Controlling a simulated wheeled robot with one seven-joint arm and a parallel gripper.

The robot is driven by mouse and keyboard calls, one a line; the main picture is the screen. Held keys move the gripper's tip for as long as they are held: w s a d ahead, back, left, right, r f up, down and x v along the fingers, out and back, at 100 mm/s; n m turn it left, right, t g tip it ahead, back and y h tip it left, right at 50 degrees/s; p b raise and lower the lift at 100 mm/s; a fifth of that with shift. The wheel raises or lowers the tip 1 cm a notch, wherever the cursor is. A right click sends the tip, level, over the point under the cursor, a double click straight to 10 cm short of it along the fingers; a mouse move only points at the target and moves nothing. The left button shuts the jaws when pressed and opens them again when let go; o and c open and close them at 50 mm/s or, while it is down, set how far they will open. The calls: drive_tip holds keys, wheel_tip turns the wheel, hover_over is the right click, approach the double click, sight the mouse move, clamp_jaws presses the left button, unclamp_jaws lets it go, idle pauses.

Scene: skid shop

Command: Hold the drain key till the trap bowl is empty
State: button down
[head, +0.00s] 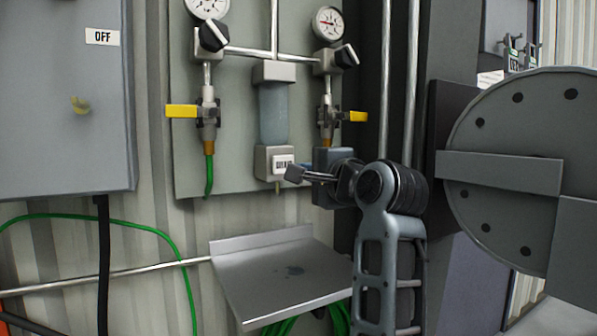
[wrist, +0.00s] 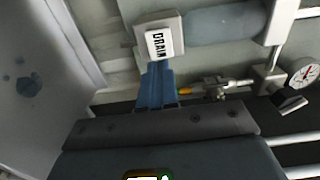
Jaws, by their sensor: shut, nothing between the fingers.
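The trap bowl (head: 273,113) is a cloudy blue-grey cylinder upright on the wall panel; I cannot tell how much liquid it holds. It also shows in the wrist view (wrist: 225,24). Below it is a pale block (head: 262,163) with a white label, which reads DRAIN in the wrist view (wrist: 158,43). My gripper (head: 298,174) is at the block's right side. Its blue fingers (wrist: 156,72) are shut and empty, pointing at the labelled block. I cannot make out the drain key or whether the fingertips touch it.
A metal tray (head: 250,285) with a dark wet-looking spot juts out below. Valves with yellow handles (head: 182,111) (head: 357,116) flank the bowl, with gauges (head: 328,23) above. A large grey bolted disc (head: 500,130) stands at the right, a grey cabinet (head: 60,150) at the left.

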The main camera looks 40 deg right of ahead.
drive_tip(key=shift+v, duration=2.8)
drive_tip(key=s+a+f+n, duration=0.3)
drive_tip(key=s+f+n, duration=0.1)
drive_tip(key=f, duration=0.5)
drive_tip(key=s+a+f+n+g+y, duration=0.1)
drive_tip(key=s+a+f+n, duration=0.2)
drive_tip(key=f, duration=0.6)
drive_tip(key=s+a+f+n, duration=0.2)
drive_tip(key=s+f+n, duration=0.3)
drive_tip(key=f, duration=0.5)
drive_tip(key=s+a+f+n+y, duration=0.1)
drive_tip(key=s+a+f+n, duration=0.1)
drive_tip(key=s, duration=0.7)
drive_tip(key=s+a+f+n+g+y, duration=0.1)
drive_tip(key=s+a+f+n, duration=0.1)
drive_tip(key=s, duration=0.7)
drive_tip(key=s+a+f+n, duration=0.2)
drive_tip(key=s+a+n, duration=0.2)
drive_tip(key=s, duration=0.5)
drive_tip(key=shift+s+a+g+y, duration=0.25)
drive_tip(key=shift+a+g+y, duration=0.15)
drive_tip(key=shift+a, duration=0.15)
